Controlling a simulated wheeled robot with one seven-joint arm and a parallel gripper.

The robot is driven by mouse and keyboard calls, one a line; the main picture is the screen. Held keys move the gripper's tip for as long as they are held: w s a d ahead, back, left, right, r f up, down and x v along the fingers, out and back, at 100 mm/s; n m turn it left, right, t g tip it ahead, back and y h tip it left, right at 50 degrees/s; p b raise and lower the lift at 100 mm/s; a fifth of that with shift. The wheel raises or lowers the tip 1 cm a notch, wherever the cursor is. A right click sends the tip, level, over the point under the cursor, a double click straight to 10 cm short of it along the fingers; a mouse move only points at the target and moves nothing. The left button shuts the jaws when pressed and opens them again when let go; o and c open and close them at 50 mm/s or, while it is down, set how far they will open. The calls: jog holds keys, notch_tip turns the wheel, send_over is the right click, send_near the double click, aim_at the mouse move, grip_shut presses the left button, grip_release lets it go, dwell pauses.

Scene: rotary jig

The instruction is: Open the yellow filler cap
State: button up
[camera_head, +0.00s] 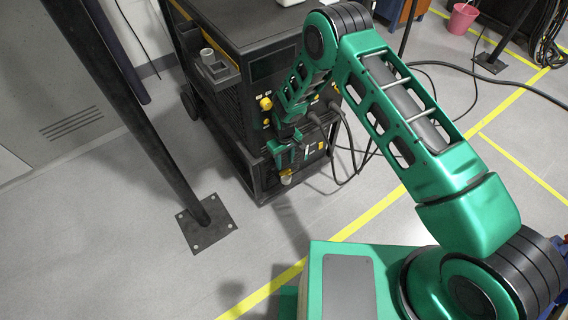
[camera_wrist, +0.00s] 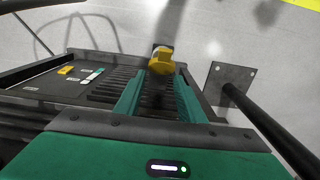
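The yellow filler cap (camera_wrist: 161,60) shows in the wrist view, just beyond and between the tips of my gripper's two green fingers. My gripper (camera_wrist: 161,80) is open, and a gap appears on each side of the cap. I cannot tell whether either finger touches it. In the head view my gripper (camera_head: 284,158) points down at the lower front of the dark machine (camera_head: 258,165). There the cap (camera_head: 285,173) is small and partly hidden by the gripper.
Dark cables (camera_head: 345,150) hang from the machine's front, right of my gripper. A black post with a square foot plate (camera_head: 207,225) stands at left; its plate also shows in the wrist view (camera_wrist: 232,80). Open grey floor with yellow lines lies in front.

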notch_tip(320, 180, up, 9)
dwell(0.3)
jog(key=shift+f, duration=0.1)
dwell(0.4)
